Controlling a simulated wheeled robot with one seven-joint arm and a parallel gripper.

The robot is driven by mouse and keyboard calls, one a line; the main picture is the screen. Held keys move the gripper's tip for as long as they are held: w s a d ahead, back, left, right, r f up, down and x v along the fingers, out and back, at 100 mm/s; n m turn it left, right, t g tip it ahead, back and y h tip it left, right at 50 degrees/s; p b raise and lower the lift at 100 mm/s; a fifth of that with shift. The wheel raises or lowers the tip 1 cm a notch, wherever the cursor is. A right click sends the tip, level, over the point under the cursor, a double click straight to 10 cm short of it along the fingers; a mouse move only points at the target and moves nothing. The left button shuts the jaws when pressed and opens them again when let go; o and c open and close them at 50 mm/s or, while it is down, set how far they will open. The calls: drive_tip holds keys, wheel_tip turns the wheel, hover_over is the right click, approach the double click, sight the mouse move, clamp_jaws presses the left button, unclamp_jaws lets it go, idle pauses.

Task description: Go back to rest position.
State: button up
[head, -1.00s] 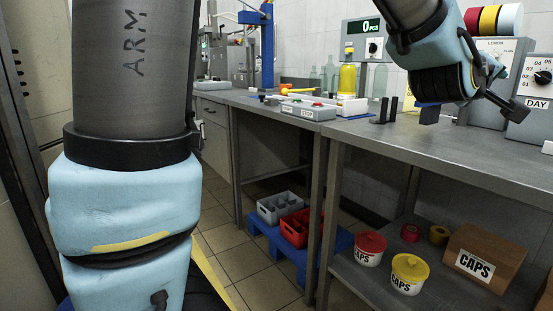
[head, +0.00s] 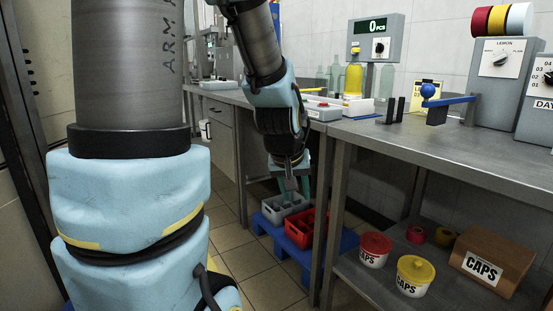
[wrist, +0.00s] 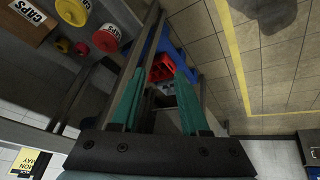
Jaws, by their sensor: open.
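My gripper (head: 292,188) hangs from my arm in the middle of the head view, fingers pointing down, in front of the bench and in line with the crates below. Its two teal fingers stand apart in the wrist view (wrist: 159,72). Nothing shows between them except the background, so it is open and empty. My upper arm fills the left of the head view.
The metal bench (head: 440,150) runs along the right. A blue lever (head: 450,101) with a ball stands on it. Grey (head: 277,210) and red crates (head: 300,232) sit on a blue pallet (head: 262,224). The tiled floor is clear at centre.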

drive_tip(key=s+a+f+g+y, duration=0.2)
drive_tip(key=s+a+f+g, duration=0.25)
drive_tip(key=s+a, duration=0.55)
wheel_tip(320, 180, up, 24)
drive_tip(key=w+a+p, duration=0.1)
drive_tip(key=w+p, duration=0.1)
drive_tip(key=p, duration=2.1)
drive_tip(key=shift+w+f+t+p, duration=0.2)
drive_tip(key=shift+f+t+p, duration=0.1)
drive_tip(key=shift+t, duration=0.15)
